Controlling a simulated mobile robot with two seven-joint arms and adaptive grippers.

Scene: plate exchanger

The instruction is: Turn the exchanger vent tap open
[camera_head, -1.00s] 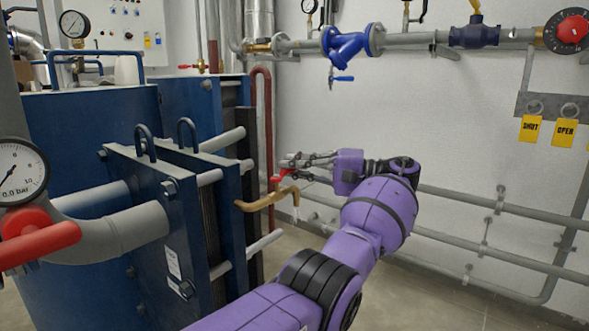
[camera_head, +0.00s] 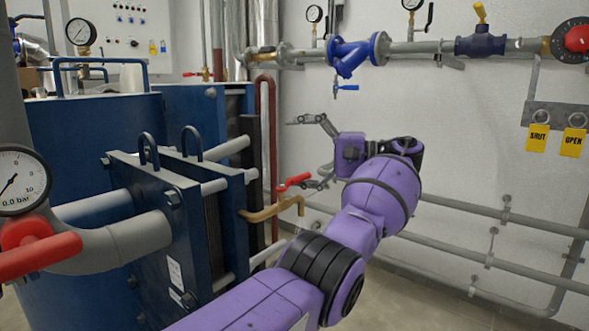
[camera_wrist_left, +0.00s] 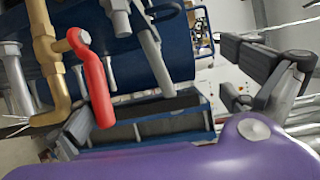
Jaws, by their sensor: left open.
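The vent tap is a brass pipe (camera_head: 272,211) with a red lever (camera_head: 295,181), standing out from the right side of the blue plate exchanger (camera_head: 158,215). The lever points right, toward my gripper. In the left wrist view the red lever (camera_wrist_left: 97,80) and brass body (camera_wrist_left: 47,55) are at the left; thin whitish streaks show at the brass outlet. My left gripper (camera_head: 300,152) is open, its fingers wide apart. Its lower finger is close beside the lever's end; I cannot tell whether they touch. The upper finger stands clear above. My right gripper is out of view.
A dark red pipe (camera_head: 266,110) rises behind the tap. Grey pipes (camera_head: 475,208) run low along the wall. A blue strainer (camera_head: 352,55) and yellow SHUT (camera_head: 538,138) and OPEN (camera_head: 573,142) tags are higher up. A pressure gauge (camera_head: 20,180) is at the left.

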